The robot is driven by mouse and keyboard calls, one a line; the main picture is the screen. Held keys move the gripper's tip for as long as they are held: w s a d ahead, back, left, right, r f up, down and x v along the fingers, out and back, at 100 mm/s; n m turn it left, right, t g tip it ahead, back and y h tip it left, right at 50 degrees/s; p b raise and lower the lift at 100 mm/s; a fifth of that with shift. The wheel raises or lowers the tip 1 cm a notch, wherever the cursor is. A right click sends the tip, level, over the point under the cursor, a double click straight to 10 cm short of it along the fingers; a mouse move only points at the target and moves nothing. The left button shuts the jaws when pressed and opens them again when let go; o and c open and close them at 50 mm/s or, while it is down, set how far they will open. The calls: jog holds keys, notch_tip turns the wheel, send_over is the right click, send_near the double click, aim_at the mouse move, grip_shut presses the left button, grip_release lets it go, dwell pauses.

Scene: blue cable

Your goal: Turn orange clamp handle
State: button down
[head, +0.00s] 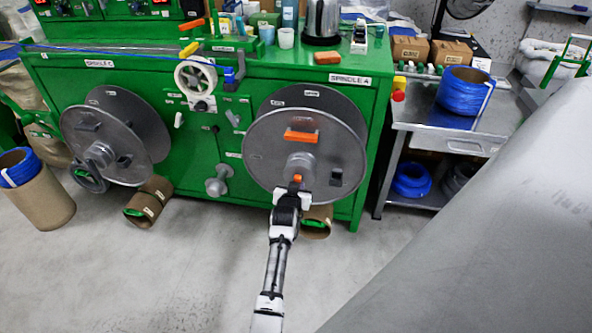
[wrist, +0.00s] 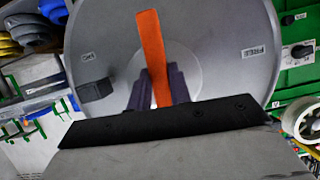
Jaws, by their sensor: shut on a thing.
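The orange clamp handle (wrist: 151,45) is a flat bar at the middle of the grey reel of spindle A (wrist: 215,60). In the wrist view, the dark fingers of my gripper (wrist: 160,86) are on both sides of the bar, shut on it. In the head view, my gripper (head: 296,186) reaches up to the reel (head: 262,150) just below its hub. Only a small orange tip of the handle (head: 297,178) shows there; the rest is hidden. A second orange bar (head: 301,135) sits on the reel face above the hub.
The green machine (head: 232,110) carries another grey reel (head: 90,150) at left. A steel table (head: 425,118) with a blue cable coil (head: 465,92) stands at right. A cardboard tube (head: 148,200) lies on the floor. The floor in front is mostly clear.

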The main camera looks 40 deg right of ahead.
jog(key=shift+d+r+h, duration=0.1)
jog(key=shift+r+h, duration=0.05)
jog(key=shift+h, duration=0.15)
dwell(0.4)
jog(key=c, duration=1.3)
grip_release()
jog(key=b+v, duration=0.1)
jog(key=v, duration=1.2)
jog(key=shift+s+a+r+b, duration=0.15)
jog(key=shift+a+r+b, duration=0.05)
jog(key=shift+a+b, duration=0.15)
